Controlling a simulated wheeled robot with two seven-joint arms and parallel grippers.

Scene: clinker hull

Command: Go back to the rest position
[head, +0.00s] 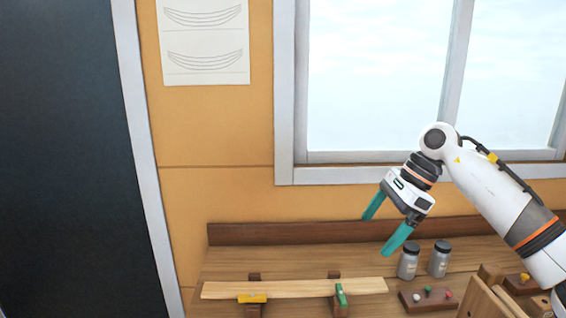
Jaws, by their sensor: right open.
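My right gripper (386,229) comes in from the right and hangs above the back of the wooden bench (225,262). Its two teal fingers are spread apart with nothing between them. It is above and behind a pale wooden plank (300,289), clear of it. The plank lies across two dark supports. A yellow piece (252,298) sits at its left part and a green piece (341,295) at its right part. My left gripper is not in view.
Two grey jars with dark lids (408,262) (438,260) stand right of the plank, below the gripper. A dark block with coloured knobs (428,297) lies in front of them. A wooden box-like object (490,300) is at lower right. A window (385,80) is behind.

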